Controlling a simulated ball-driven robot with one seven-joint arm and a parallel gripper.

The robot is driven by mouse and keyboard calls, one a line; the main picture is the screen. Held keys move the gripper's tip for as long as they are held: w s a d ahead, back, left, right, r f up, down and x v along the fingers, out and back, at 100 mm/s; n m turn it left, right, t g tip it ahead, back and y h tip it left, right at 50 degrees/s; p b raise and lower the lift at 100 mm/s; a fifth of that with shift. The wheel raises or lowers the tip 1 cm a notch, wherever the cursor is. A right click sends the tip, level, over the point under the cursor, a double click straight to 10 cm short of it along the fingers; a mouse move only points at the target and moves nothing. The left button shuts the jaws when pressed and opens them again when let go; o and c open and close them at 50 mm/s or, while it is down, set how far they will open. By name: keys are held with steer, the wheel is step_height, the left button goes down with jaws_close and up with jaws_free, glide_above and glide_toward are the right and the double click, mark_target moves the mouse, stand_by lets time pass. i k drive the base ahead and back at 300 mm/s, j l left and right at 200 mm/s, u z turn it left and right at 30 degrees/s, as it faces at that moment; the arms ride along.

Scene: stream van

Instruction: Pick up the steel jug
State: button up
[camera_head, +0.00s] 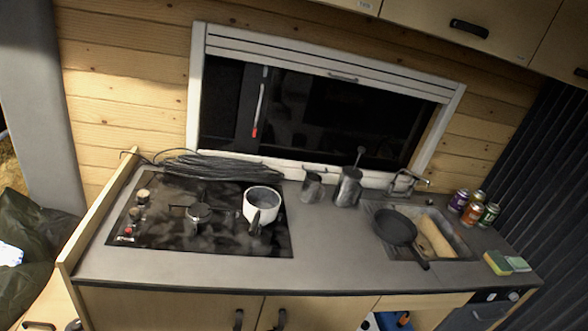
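A small grey metal jug (312,188), which looks like the steel jug, stands upright at the back of the counter below the window. It is between the hob and the sink. A taller grey metal container (348,188) with a utensil sticking up out of it stands close to its right. My gripper is not in the picture, so I cannot see whether it is open or shut.
Coiled black cable (215,166) lies behind. A black pan (395,228) rests over the sink (455,240). Several cans (473,213) stand right. Counter front (330,262) is clear.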

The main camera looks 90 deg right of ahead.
mark_target(307, 193)
steer(key=z, duration=1.95)
